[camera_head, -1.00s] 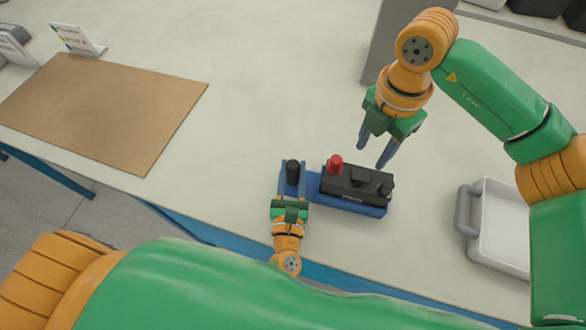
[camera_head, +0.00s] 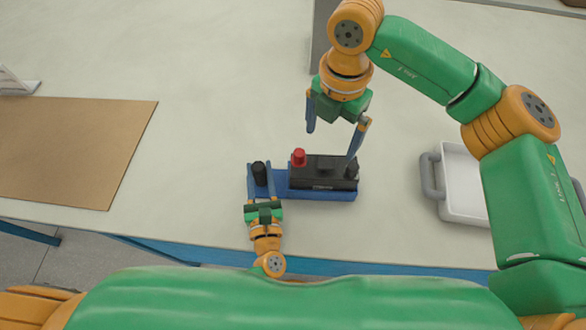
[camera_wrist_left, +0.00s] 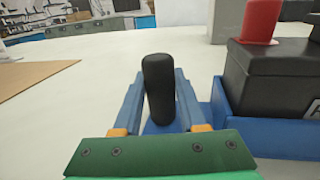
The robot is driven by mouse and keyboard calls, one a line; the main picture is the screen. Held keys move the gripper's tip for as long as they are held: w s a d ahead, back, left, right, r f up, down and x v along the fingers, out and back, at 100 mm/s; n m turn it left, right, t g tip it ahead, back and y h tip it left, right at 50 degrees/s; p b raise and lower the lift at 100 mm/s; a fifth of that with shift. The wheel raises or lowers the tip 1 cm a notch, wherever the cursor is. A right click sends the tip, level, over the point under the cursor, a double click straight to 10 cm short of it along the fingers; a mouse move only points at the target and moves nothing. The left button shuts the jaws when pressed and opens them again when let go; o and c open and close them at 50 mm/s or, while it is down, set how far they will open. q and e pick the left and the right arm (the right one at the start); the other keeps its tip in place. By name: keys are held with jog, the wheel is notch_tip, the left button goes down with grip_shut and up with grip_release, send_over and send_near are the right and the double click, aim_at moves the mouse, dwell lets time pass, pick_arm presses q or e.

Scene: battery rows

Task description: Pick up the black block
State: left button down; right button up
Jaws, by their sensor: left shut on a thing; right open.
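A small upright black block (camera_head: 259,173) with rounded edges stands at the left end of a blue tray (camera_head: 312,195). My left gripper (camera_head: 260,181) is shut on the block, one finger on each side. My right gripper (camera_head: 331,143) is open and empty, above and behind a larger black box (camera_head: 323,172) in the tray.
The larger box carries a red cap (camera_head: 298,157) and a black knob (camera_head: 352,171). A white bin (camera_head: 465,212) with a grey handle stands at the right. A brown mat (camera_head: 75,150) lies at the left. The table between mat and tray is clear.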

aim_at(325, 163)
jog(key=n, duration=0.5)
jog(key=shift+f, duration=0.1)
jog(key=n, duration=0.8)
jog(key=shift+f, duration=0.1)
jog(key=n, duration=0.7)
jog(key=shift+f+n, duration=0.1)
jog(key=shift+n, duration=0.2)
jog(key=n, duration=0.4)
jog(key=shift+f+n, duration=0.3)
jog(key=shift+n, duration=0.1)
notch_tip(325, 163, down, 12)
jog(key=shift+r, duration=0.3)
grip_shut()
